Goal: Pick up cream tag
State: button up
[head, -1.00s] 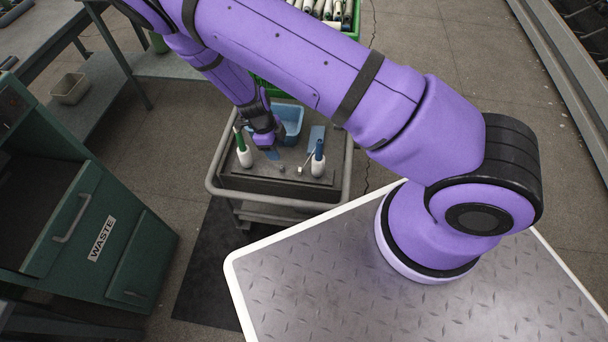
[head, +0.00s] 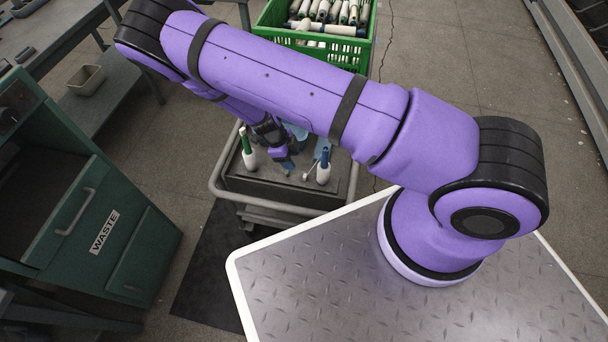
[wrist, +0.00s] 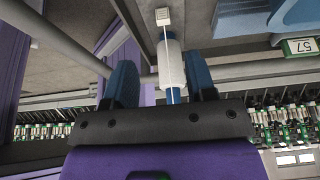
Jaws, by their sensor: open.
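A small cream tag (wrist: 163,16) shows at the top of the wrist view, with a thin pale cord or stem running from it toward a white bobbin on a blue tube (wrist: 171,65). In the head view a small pale piece that looks like the tag (head: 306,177) lies on the dark cart top, just left of the blue-topped bobbin (head: 323,168). My gripper (wrist: 163,78) is open, its two blue fingers apart with nothing gripped. In the head view my gripper (head: 286,161) is low over the cart, up and left of the tag.
A green-topped bobbin (head: 247,150) stands at the cart's left. A blue tray (head: 297,131) is partly hidden behind my arm. A rail (head: 222,190) rings the cart (head: 262,184). A green crate of bobbins (head: 310,39) is behind; a WASTE cabinet (head: 75,225) is left.

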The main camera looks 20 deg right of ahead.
aim_at(305, 175)
jog(key=x, duration=1)
jog(key=shift+w+d+f, duration=0.15)
jog(key=shift+d+f, duration=0.05)
jog(key=shift+d, duration=0.05)
jog(key=shift+c, duration=0.5)
jog(key=c, duration=0.7)
